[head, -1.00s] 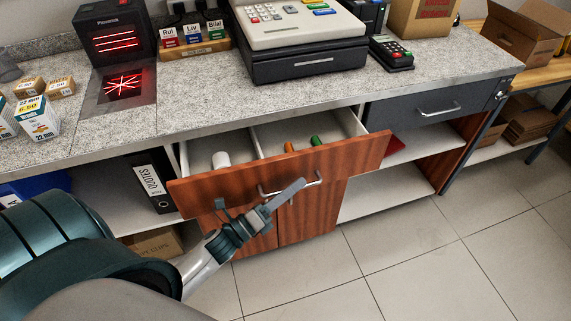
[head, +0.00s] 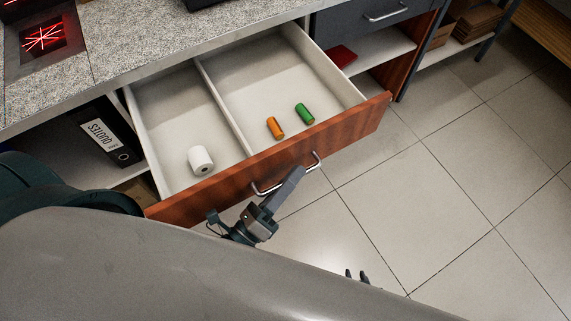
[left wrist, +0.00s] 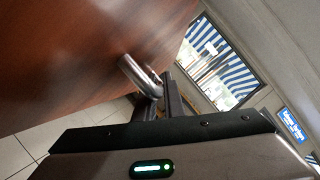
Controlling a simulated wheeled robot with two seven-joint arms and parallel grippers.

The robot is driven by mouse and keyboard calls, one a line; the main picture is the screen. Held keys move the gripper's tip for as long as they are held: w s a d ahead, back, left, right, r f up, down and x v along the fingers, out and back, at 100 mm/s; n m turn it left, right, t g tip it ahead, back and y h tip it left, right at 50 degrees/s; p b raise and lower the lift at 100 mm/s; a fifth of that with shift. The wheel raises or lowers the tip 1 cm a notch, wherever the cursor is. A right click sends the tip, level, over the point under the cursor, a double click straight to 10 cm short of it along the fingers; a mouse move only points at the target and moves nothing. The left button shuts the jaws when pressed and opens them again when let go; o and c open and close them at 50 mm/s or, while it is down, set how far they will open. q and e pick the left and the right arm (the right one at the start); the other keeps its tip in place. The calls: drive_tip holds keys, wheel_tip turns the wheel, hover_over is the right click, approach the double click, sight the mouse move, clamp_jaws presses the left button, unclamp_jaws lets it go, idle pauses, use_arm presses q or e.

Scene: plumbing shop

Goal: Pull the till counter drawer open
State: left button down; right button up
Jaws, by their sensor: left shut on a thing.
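The till counter drawer (head: 285,157) is pulled far out in the head view, its wooden front facing me and its pale interior in sight. A metal bar handle (head: 316,162) is on the front. My left gripper (head: 291,182) is shut on this handle. In the left wrist view, the handle (left wrist: 136,75) runs from the wooden front to the fingers of my left gripper (left wrist: 166,92). Dark fingertips of my right gripper (head: 356,276) show low in the head view, apart with nothing between them; the rest is hidden by my body.
A white paper roll (head: 200,160) lies in the drawer's left compartment. An orange roll (head: 275,128) and a green roll (head: 305,114) lie in the right one. A grey drawer (head: 360,22) is shut beside it. Tiled floor (head: 440,200) is clear at the right.

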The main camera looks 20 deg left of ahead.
drive_tip(key=shift+w+r, duration=0.1)
use_arm(q)
drive_tip(key=c, duration=2.1)
unclamp_jaws()
drive_tip(key=shift+s+f, duration=0.1)
drive_tip(key=shift+s, duration=0.05)
